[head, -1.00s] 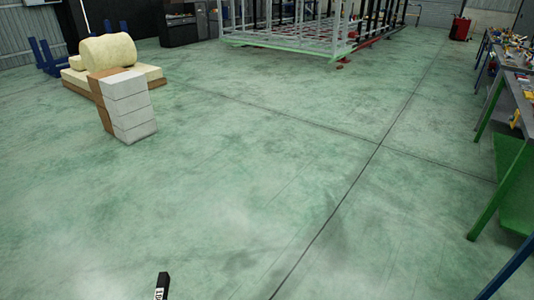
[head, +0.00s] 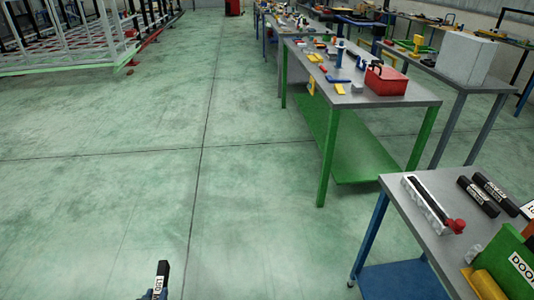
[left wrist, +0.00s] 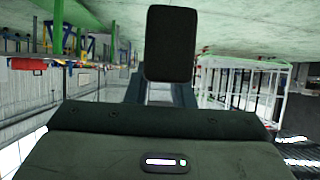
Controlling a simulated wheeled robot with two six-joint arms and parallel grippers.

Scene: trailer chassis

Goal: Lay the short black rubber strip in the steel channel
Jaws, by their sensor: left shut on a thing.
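A black rubber strip (head: 162,278) with a white label stands upright at the bottom of the head view. My left gripper (head: 153,295), mostly cut off by the frame's lower edge, is shut on it. In the left wrist view the strip (left wrist: 170,44) shows as a dark block end-on between the fingers. A pale steel channel (head: 416,193) lies on the near table at right, well away from the gripper. My right gripper is not in view.
Two black labelled pieces (head: 478,196) lie beside the channel on the blue-legged table (head: 398,224). A green box (head: 505,268) and a yellow roll (head: 486,284) are at its near end. A green-legged bench (head: 311,78) with a red toolbox (head: 387,80) stands behind.

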